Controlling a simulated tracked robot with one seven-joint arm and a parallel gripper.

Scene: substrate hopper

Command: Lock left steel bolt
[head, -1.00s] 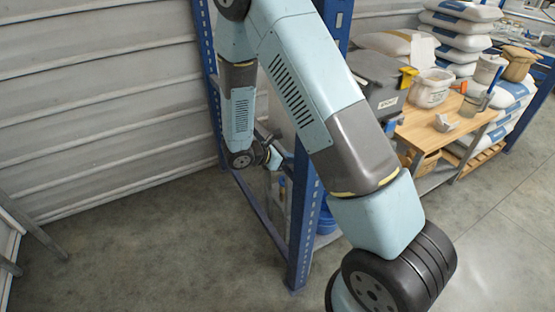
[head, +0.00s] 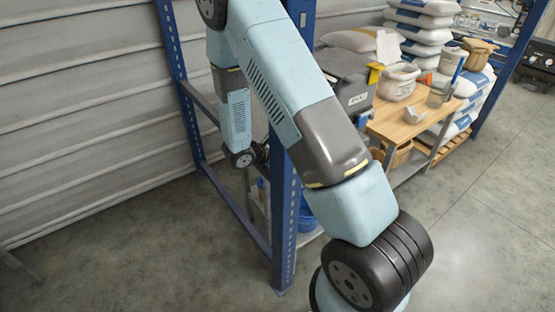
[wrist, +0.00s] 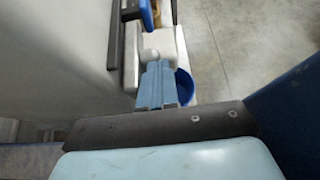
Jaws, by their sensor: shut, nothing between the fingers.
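In the wrist view, my gripper (wrist: 158,66) shows as two light-blue fingers side by side, closed with nothing between them. A small pale round knob (wrist: 150,54) sits just beyond the fingertips; I cannot tell whether it touches them or is part of a bolt. A dark upright bar (wrist: 115,45) stands left of it on a pale surface. In the head view, my gripper is hidden behind the blue post; only my arm's lower end shows beside it. No steel bolt can be made out with certainty in either view.
A blue rack post (head: 286,210) stands close to my arm, with a low blue rail (head: 238,213) running back from it. A blue bucket (head: 306,215) is behind the post and also shows in the wrist view (wrist: 184,86). A wooden bench (head: 405,122) stands right. The front floor is open.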

